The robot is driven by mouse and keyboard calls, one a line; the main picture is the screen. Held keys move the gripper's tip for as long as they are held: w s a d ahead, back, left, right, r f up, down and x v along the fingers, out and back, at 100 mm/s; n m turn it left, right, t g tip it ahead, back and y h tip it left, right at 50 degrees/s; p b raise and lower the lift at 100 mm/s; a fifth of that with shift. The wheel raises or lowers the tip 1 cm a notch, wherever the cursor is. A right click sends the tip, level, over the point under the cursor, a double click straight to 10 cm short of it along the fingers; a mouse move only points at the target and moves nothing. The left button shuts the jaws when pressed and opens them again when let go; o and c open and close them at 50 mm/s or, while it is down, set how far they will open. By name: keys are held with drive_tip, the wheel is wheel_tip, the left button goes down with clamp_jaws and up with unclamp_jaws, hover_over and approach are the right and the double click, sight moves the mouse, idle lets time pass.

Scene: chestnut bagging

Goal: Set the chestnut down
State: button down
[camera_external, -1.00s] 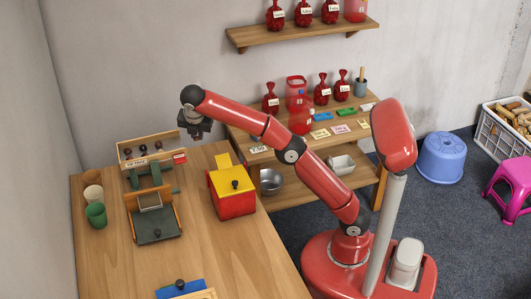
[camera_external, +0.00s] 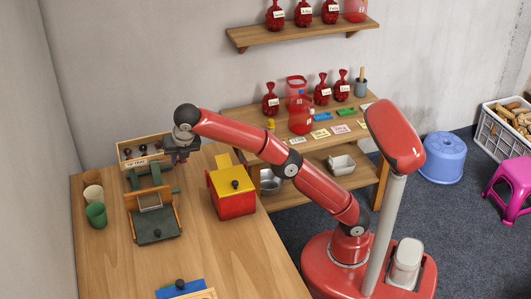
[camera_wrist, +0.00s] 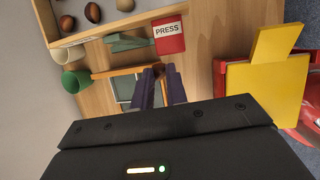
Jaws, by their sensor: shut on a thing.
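My gripper (camera_external: 180,158) points down near the right end of the wooden tray (camera_external: 137,167), above the far part of the table.
A green flap device with a wooden frame (camera_external: 156,228) stands in front of the tray. A green cup (camera_external: 96,215) and a beige cup (camera_external: 93,194) stand left. A red box with yellow lid (camera_external: 233,198) is right.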

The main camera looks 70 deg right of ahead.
drive_tip(key=s+a+f+n+y, duration=0.1)
drive_tip(key=s+a+f+n, duration=0.15)
drive_tip(key=a, duration=0.45)
drive_tip(key=s+a+f+n+y, duration=0.1)
drive_tip(key=a+f+n, duration=0.15)
drive_tip(key=a, duration=0.45)
drive_tip(key=n+y, duration=0.3)
drive_tip(key=n, duration=0.1)
hover_over(166, 271)
drive_tip(key=s+d, duration=0.1)
wheel_tip(166, 271, down, 4)
drive_tip(key=shift+s+f+b, duration=0.15)
drive_tip(key=shift+f+b, duration=0.95)
drive_tip(key=shift+f, duration=2.65)
drive_tip(key=shift+f, duration=0.15)
drive_tip(key=c, duration=1.7)
unclamp_jaws()
drive_tip(key=p+v, duration=0.1)
drive_tip(key=v, duration=1.1)
drive_tip(key=shift+w+r, duration=0.2)
drive_tip(key=shift+r, duration=0.05)
